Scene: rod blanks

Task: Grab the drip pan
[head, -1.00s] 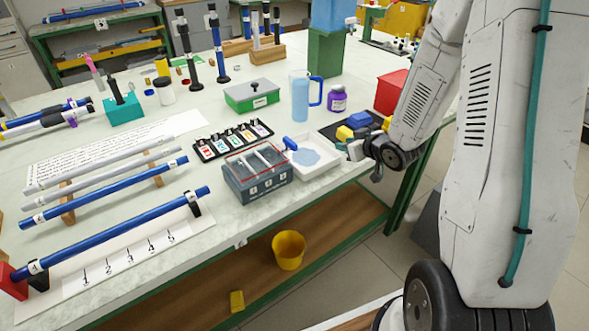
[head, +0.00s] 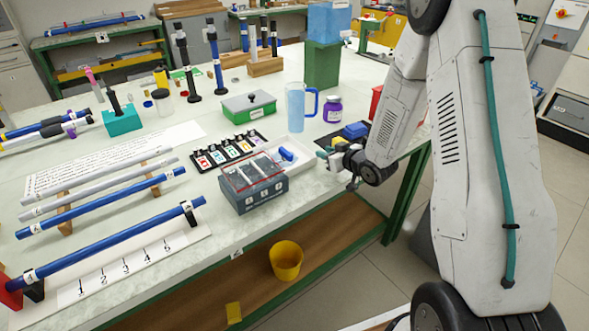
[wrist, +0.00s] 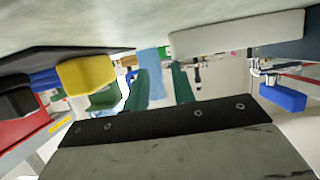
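The drip pan (head: 297,147) is a shallow white tray on the near edge of the bench, right of the grey lidded box, with a blue object by its far left side. My gripper (head: 337,166) is at the pan's right side, low over the bench, and looks open with nothing between its fingers. I cannot tell whether it touches the pan. In the wrist view, a dark finger pad fills the lower part, and what looks like the pan's white wall (wrist: 235,35) shows at the top, apart from that pad.
The grey box (head: 252,186) stands close on the pan's left. A blue pitcher (head: 296,108) and purple jar (head: 332,109) stand behind. A blue block (head: 355,130) and red box (head: 376,103) are beside my arm. A yellow block (wrist: 86,75) shows in the wrist view.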

